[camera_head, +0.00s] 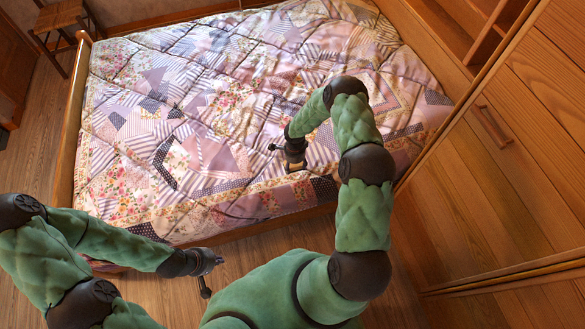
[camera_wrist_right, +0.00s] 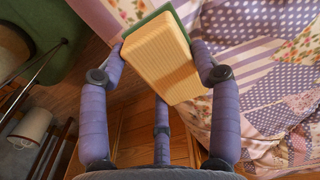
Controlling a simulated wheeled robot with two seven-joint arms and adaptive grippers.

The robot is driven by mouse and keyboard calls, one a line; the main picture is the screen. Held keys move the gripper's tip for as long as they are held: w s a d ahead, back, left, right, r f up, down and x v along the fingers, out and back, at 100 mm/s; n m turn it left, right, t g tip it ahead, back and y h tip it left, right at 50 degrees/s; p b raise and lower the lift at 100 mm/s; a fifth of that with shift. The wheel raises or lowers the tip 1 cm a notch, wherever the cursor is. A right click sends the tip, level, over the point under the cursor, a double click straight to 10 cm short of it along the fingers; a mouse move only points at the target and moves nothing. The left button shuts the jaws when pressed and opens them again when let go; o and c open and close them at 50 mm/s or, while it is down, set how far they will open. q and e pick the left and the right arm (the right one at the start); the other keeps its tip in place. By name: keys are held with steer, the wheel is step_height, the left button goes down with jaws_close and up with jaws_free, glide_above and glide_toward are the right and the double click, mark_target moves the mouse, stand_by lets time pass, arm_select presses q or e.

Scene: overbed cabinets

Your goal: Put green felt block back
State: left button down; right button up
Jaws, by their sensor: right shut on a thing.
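The green felt block (camera_wrist_right: 162,55) is a pale yellow, ribbed block with a green layer along its far edge. In the right wrist view it sits tilted between the two purple fingers of my right gripper (camera_wrist_right: 163,55), which is shut on it. In the head view my right gripper (camera_head: 296,164) is over the near part of the bed, and the block is mostly hidden there. My left gripper (camera_head: 213,262) is low at the near side of the bed, over the floor. It is too small to tell whether it is open.
A bed with a patchwork quilt (camera_head: 200,100) fills the middle. Wooden cabinets (camera_head: 530,130) with a handle (camera_head: 492,127) stand along the right, with open shelving (camera_head: 455,30) at the top right. A wooden chair (camera_head: 62,25) stands at the far left. Wood floor (camera_head: 35,150) is clear at left.

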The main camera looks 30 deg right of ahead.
mark_target(293, 167)
steer(key=shift+w+f, duration=0.85)
steer(key=shift+f, duration=0.2)
step_height(293, 167, down, 3)
steer(key=shift+w+f+b, duration=0.1)
steer(key=shift+b, duration=0.75)
steer(key=shift+f, duration=0.1)
steer(key=o, duration=1)
